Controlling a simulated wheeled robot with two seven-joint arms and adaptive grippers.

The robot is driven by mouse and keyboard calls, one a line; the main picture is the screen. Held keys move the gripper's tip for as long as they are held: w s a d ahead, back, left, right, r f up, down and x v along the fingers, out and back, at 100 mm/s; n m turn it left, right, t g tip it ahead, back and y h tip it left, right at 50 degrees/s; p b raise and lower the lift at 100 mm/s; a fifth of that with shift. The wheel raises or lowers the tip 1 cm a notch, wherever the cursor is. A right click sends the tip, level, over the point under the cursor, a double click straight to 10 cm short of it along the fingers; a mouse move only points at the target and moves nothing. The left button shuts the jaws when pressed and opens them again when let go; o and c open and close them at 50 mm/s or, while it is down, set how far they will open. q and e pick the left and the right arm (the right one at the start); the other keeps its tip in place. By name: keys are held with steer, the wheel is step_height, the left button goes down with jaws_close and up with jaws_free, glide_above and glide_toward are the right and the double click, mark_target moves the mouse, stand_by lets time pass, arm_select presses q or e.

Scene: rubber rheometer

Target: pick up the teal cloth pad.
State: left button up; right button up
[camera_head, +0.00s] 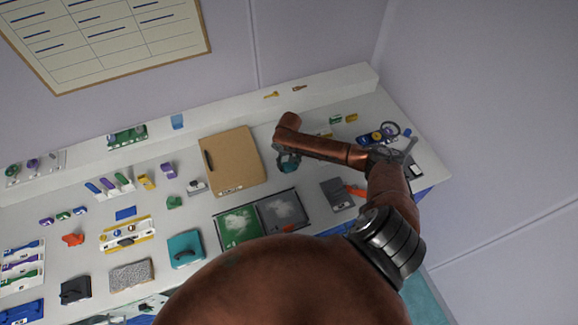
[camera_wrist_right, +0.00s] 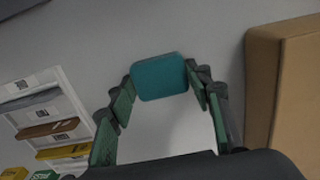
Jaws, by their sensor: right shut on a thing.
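The teal cloth pad (camera_wrist_right: 160,78) is a small rounded rectangle between the two fingertips of my right gripper (camera_wrist_right: 162,82) in the right wrist view. The fingers have green inner faces and close on the pad from its left and right edges. In the head view, my right gripper (camera_head: 288,162) hangs from the far end of my copper-coloured arm, just right of the brown board. The pad is hard to tell from the gripper there. Whether the pad still touches the surface below is unclear. My left gripper does not show.
A brown board or box (camera_head: 232,160) stands close to the gripper, also in the right wrist view (camera_wrist_right: 285,85). A white rack (camera_wrist_right: 55,115) with coloured pieces is opposite. A green and grey tray (camera_head: 240,225) and a teal case (camera_head: 185,250) are nearer. A raised ledge (camera_head: 225,103) runs behind.

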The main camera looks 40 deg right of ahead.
mark_target(289, 165)
steer(key=shift+r, duration=0.5)
step_height(289, 165, up, 2)
steer(key=shift+r, duration=0.15)
steer(key=s+a+r, duration=0.8)
steer(key=a+r, duration=0.1)
steer(key=a, duration=0.2)
steer(key=shift+s+a+r+b, duration=0.15)
steer(key=shift+s+r+b, duration=0.05)
steer(key=shift+r+b, duration=0.15)
